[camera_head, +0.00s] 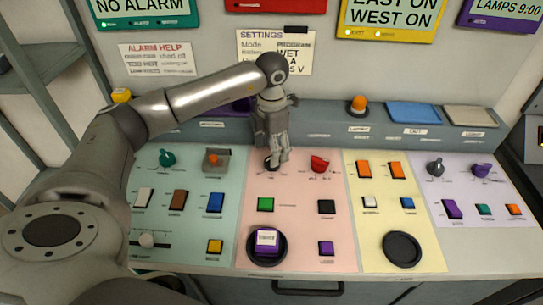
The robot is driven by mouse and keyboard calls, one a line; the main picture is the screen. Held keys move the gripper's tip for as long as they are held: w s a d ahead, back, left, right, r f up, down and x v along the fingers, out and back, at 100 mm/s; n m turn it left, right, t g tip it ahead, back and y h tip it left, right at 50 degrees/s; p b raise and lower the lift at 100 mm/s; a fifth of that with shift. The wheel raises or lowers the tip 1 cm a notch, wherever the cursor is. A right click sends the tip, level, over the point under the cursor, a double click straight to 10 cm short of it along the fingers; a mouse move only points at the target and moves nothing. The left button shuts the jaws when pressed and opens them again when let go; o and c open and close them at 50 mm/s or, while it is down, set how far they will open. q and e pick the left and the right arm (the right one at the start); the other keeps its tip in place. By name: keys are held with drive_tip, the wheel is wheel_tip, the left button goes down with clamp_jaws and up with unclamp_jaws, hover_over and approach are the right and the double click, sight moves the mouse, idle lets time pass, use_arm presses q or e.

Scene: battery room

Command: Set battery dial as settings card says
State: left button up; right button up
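The settings card (297,57) is on the back wall; it reads "SETTINGS", "Mode PROGRAM" and "WET", and my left wrist covers part of its lower lines. My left gripper (277,161) points down at a small dark dial (268,166) on the pink panel. Its fingers hide much of the dial, and I cannot tell whether they grip it. A red dial (319,164) sits just right of it. Other dials are teal (167,158), grey (435,168) and purple (482,170). The dial labels are too small to read. My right gripper is out of view.
Green (266,204) and black (326,207) buttons are in front of the dials. An empty black dish (402,249) is on the yellow panel. An orange beacon (358,104) stands on the back ledge.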

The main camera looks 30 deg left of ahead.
use_arm(q)
wheel_tip(320, 180, up, 8)
idle(0.7)
